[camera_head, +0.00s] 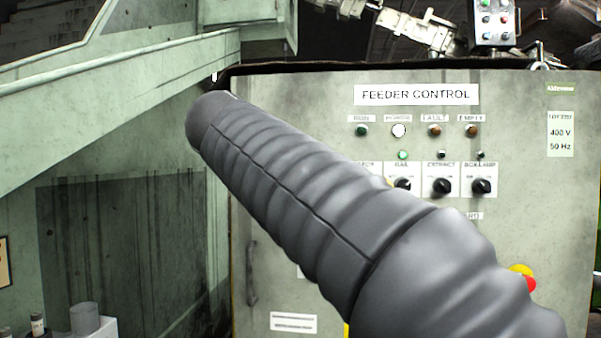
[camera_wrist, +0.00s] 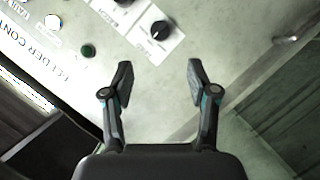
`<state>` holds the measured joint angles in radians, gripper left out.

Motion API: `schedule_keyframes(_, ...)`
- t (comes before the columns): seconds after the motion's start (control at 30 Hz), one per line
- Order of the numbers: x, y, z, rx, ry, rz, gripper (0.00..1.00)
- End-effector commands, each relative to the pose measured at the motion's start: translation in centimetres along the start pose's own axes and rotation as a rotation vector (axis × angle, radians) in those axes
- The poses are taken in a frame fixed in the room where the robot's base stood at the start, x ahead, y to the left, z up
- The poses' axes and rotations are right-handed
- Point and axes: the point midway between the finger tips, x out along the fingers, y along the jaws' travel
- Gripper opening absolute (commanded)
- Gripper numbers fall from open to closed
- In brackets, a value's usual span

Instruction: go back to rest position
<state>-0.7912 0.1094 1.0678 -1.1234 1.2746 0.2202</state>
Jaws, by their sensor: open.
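My gripper (camera_wrist: 160,85) shows in the wrist view with its two fingers spread apart and nothing between them. It faces the pale front of the feeder control cabinet (camera_head: 320,110), and the gap to the panel cannot be judged. A black rotary knob (camera_wrist: 161,29) on a white plate lies beyond the fingertips, with a dark green lamp (camera_wrist: 88,51) to the left. In the head view my grey ribbed arm crosses the cabinet front and hides part of its left side. The gripper is not visible there.
The cabinet has lamps, including a lit white one (camera_head: 398,130), black knobs (camera_head: 441,187) and a red emergency button (camera_head: 528,284). A green machine frame (camera_head: 110,62) stands at left. A small control box (camera_head: 495,22) is above the cabinet.

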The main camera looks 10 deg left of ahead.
Motion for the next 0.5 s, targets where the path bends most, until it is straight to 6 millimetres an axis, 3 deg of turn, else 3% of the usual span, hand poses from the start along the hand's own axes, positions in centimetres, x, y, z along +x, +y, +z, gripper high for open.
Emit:
schedule_keyframes(0.2,0.0,-0.1,-0.2,-0.015,0.007,-0.003,0.59)
schedule_keyframes(0.27,0.1,-1.0,-0.4,-0.025,0.020,-0.036,0.59)
schedule_keyframes(0.37,0.9,-4.5,0.4,-0.069,0.010,-0.113,0.59)
schedule_keyframes(0.5,1.6,-11.0,3.8,-0.144,-0.033,-0.271,0.59)
